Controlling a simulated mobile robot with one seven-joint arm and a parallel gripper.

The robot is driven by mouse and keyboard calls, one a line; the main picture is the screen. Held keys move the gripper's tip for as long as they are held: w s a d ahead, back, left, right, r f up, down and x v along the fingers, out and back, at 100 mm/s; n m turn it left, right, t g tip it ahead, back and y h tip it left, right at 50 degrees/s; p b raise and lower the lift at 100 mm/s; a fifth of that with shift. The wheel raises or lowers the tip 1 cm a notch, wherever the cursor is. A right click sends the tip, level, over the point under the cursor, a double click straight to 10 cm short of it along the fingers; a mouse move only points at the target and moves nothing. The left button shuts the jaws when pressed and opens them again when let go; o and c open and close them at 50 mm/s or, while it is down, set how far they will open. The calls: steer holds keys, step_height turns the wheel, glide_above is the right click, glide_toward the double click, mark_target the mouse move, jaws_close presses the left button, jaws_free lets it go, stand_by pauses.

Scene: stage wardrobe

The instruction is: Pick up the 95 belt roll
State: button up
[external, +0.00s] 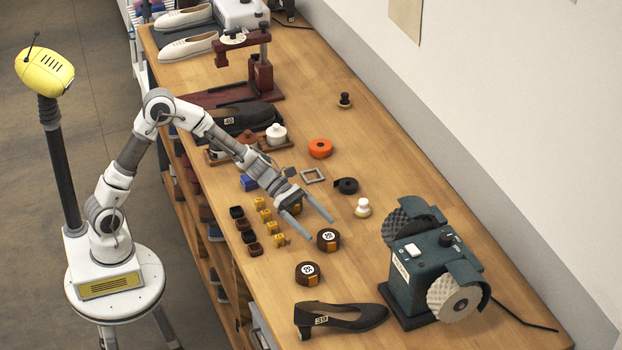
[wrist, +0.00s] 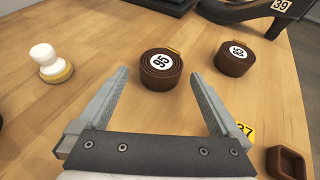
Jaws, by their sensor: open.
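The 95 belt roll (wrist: 161,72) is a dark brown coil with a white round label reading 95, standing on the wooden bench ahead of my gripper in the wrist view. In the external view it appears to be the roll (external: 328,241) just beyond the fingertips. My gripper (external: 316,229) is open and empty, pointing down and forward. In the wrist view my gripper's fingers (wrist: 157,75) frame the roll from either side of the picture; the roll looks beyond the tips, not between them. No contact shows.
A similar belt roll (wrist: 234,59) sits to the right; another (external: 297,208) is partly hidden beneath my gripper. A white-topped stamp (wrist: 50,64) stands left. A dark shoe (external: 345,318), a green grinding machine (external: 425,265) and small yellow tags (external: 265,216) stand nearby.

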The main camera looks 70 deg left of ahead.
mark_target(324, 233)
steer(key=shift+b+x, duration=0.8)
steer(key=shift+x, duration=2.2)
steer(key=shift+r, duration=0.1)
steer(key=c, duration=1.3)
